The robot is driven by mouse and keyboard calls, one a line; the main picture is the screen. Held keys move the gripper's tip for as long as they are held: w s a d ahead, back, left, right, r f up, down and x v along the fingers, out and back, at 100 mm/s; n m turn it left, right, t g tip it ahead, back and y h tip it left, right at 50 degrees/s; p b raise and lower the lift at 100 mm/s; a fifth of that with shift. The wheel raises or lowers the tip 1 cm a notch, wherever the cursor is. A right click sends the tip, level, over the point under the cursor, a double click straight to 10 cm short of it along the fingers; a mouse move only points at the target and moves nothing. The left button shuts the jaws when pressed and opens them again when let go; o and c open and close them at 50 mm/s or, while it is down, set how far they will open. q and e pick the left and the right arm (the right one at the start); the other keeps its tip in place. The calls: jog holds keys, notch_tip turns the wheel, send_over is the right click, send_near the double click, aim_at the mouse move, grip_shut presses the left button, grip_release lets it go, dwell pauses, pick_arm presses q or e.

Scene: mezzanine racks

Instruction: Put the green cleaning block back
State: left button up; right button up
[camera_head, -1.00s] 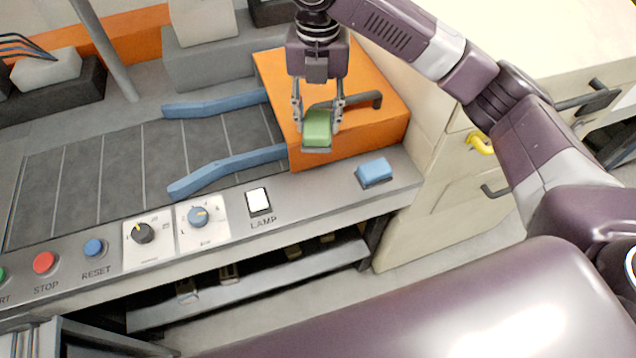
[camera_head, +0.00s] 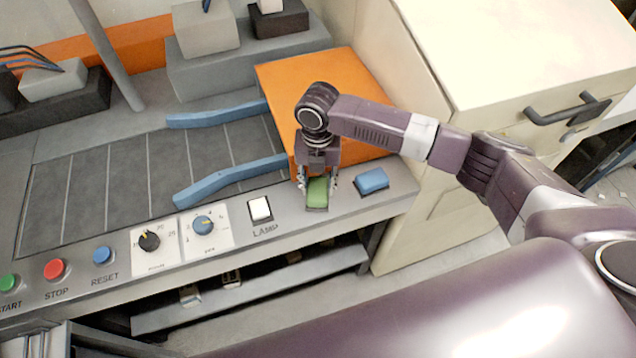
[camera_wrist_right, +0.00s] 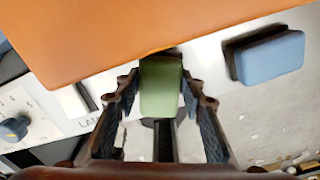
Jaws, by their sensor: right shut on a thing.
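The green cleaning block (camera_head: 317,191) is between the fingers of my right gripper (camera_head: 318,186), over the front ledge of the grey machine, between the lamp switch and a blue block. My right gripper is shut on it. In the right wrist view the green block (camera_wrist_right: 160,84) shows between the two dark fingers (camera_wrist_right: 160,105), in front of the orange housing. I cannot tell whether the block touches the ledge. The blue block (camera_head: 371,180) lies just right of it and also shows in the right wrist view (camera_wrist_right: 268,55). My left gripper is not in view.
The orange housing (camera_head: 300,80) stands right behind the gripper. The lamp switch (camera_head: 260,209), knobs and several buttons line the ledge (camera_head: 180,262) to the left. Blue guide rails (camera_head: 230,178) flank the conveyor (camera_head: 100,180). A cream cabinet (camera_head: 440,150) stands to the right.

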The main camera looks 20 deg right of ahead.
aim_at(318, 185)
jog(key=shift+f, duration=0.3)
jog(key=shift+f, duration=0.15)
jog(key=o, duration=1.2)
notch_tip(318, 185, up, 12)
jog(key=b, duration=0.3)
